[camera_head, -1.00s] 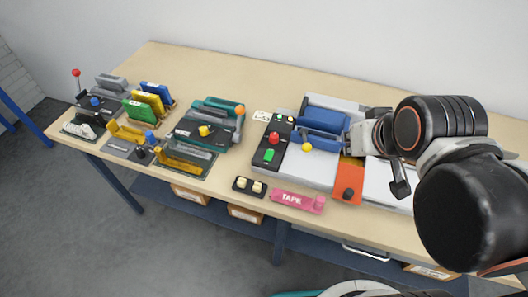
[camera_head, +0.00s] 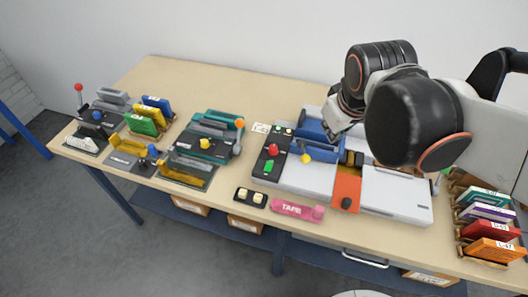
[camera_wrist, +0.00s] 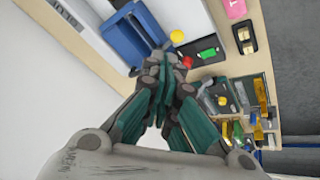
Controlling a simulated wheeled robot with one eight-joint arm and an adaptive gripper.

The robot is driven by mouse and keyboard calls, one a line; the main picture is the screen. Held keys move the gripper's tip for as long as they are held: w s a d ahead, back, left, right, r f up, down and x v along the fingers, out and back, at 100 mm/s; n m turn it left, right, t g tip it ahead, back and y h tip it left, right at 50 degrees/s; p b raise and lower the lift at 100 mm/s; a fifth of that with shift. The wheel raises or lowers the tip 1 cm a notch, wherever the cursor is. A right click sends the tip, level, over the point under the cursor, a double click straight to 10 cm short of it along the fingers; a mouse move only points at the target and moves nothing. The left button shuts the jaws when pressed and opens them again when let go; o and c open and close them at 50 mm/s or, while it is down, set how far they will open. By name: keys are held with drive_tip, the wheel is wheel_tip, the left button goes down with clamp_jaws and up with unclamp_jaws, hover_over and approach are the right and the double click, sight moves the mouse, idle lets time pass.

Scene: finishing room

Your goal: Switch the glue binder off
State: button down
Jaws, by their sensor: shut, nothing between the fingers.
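The glue binder (camera_head: 395,195) appears to be the long pale machine at right of centre on the table. It has a blue clamp (camera_head: 318,150) and a yellow knob (camera_head: 306,159). Its dark panel at the left end carries a red button (camera_head: 273,149) and a green button (camera_head: 268,166). Both buttons show in the wrist view, red (camera_wrist: 187,62) and green (camera_wrist: 208,53). My gripper (camera_wrist: 161,62) is shut and empty, its tips seen beside the red button in the wrist view. In the head view it is above the clamp, partly hidden by my arm.
A pink tape dispenser (camera_head: 298,209) and a small two-button box (camera_head: 250,196) lie at the front edge. A teal machine (camera_head: 208,140) and other small devices stand to the left. Coloured books (camera_head: 490,230) stand at far right. Bare tabletop lies behind the machines.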

drive_tip(key=w+a+f+n+g+h+p, duration=0.1)
drive_tip(key=w+a+f+n+g+p, duration=0.35)
drive_tip(key=w, duration=0.65)
drive_tip(key=s+a+f+n+b, duration=0.2)
drive_tip(key=a+f+n, duration=0.1)
drive_tip(key=a, duration=0.7)
drive_tip(key=shift+s+a+f+n+y, duration=0.2)
drive_tip(key=shift+n+y, duration=0.2)
drive_tip(key=shift+n, duration=0.45)
drive_tip(key=shift+t, duration=0.35)
